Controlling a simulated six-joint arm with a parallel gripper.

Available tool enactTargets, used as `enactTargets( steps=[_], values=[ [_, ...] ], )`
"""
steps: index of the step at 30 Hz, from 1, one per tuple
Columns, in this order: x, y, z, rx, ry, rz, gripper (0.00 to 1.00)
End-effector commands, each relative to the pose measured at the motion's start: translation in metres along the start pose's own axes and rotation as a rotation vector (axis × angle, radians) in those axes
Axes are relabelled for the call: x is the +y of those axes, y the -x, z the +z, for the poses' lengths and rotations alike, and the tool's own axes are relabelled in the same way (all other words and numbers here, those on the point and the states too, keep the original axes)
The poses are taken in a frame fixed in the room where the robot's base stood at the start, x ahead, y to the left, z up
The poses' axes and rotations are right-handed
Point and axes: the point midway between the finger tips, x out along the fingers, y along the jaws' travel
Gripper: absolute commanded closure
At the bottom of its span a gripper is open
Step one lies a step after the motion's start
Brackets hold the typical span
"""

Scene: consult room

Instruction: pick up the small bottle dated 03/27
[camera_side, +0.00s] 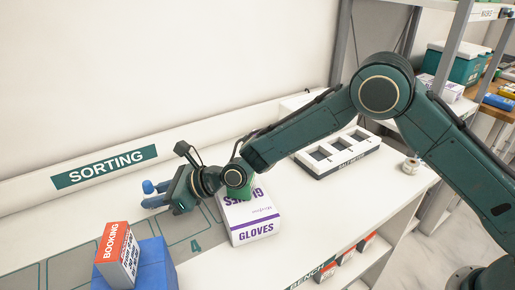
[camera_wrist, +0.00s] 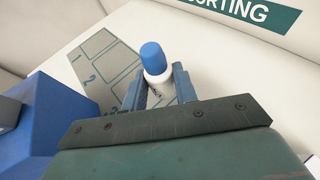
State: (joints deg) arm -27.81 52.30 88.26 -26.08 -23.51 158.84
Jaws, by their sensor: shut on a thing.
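A small white bottle with a blue cap (camera_wrist: 153,58) stands between my gripper's two blue fingers in the wrist view. My gripper (camera_wrist: 158,88) is shut on its white body. Dark print shows on the label, but the date is too small to read. In the side view my gripper (camera_side: 154,195) is over the back of the white bench, in front of the SORTING sign. The bottle's blue cap (camera_side: 147,187) shows at the fingertips there, with its body mostly hidden. I cannot tell whether the bottle's base touches the bench.
A white GLOVES box (camera_side: 252,218) stands right of my gripper, under my forearm. A red-and-white BOOKING box (camera_side: 118,252) sits on a blue block (camera_side: 157,262) at front left. A white tray with square openings (camera_side: 338,153) lies farther right. Grey numbered marking (camera_wrist: 108,68) covers the bench.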

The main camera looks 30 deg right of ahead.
Motion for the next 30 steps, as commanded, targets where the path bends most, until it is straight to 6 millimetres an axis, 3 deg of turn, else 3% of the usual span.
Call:
enactTargets(
  steps=[6, 15, 22, 30],
  values=[
    [0.001, 0.02, 0.049, -0.005, 0.003, 0.0, 0.94],
    [0.001, 0.041, 0.1, -0.003, 0.002, -0.001, 0.94],
    [0.001, 0.049, 0.119, -0.001, 0.0, 0.0, 0.94],
    [0.001, 0.051, 0.124, 0.0, 0.0, 0.0, 0.94]
  ],
)
